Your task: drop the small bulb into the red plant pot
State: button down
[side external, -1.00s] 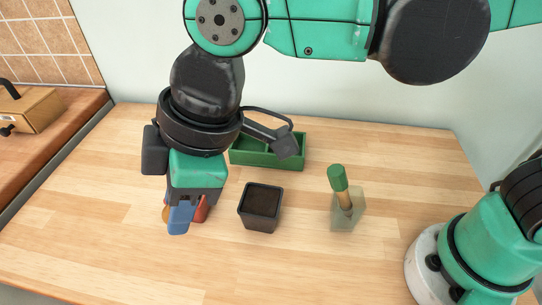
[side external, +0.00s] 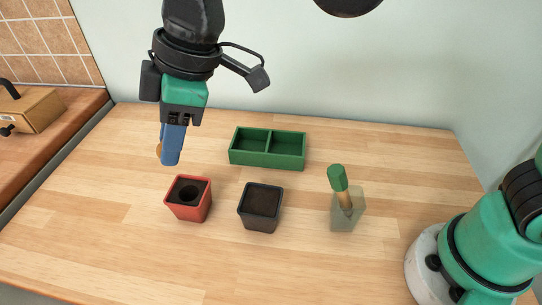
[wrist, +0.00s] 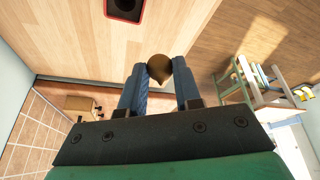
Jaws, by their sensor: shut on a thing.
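The small brown bulb (wrist: 160,68) is pinched between the blue fingertips of my gripper (wrist: 160,78) in the wrist view. In the side view, my gripper (side external: 170,155) points down above the table, with a sliver of the bulb (side external: 159,149) showing at its left edge. The red plant pot (side external: 188,198) stands upright on the table, below and slightly right of the fingertips in the picture, apart from them. It holds dark soil with a round hole. The pot's rim (wrist: 124,17) also shows at the top of the wrist view.
A black pot (side external: 260,207) with soil stands right of the red pot. A green two-compartment tray (side external: 267,148) lies behind. A green-handled tool stands in a translucent holder (side external: 347,212) at right. A wooden box (side external: 30,110) is on the left counter. The table's left is clear.

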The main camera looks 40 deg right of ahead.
jog(key=shift+w+d+f, duration=0.5)
jog(key=shift+w+f, duration=0.35)
jog(key=shift+f, duration=0.45)
jog(key=shift+w+d+f, duration=0.55)
jog(key=shift+w+f, duration=0.25)
jog(key=shift+f, duration=0.45)
jog(key=shift+w+d+f, duration=0.5)
jog(key=shift+w+f, duration=0.35)
jog(key=shift+f, duration=0.45)
jog(key=c, duration=0.5)
grip_release()
jog(key=shift+c, duration=0.2)
jog(key=shift+r, duration=0.1)
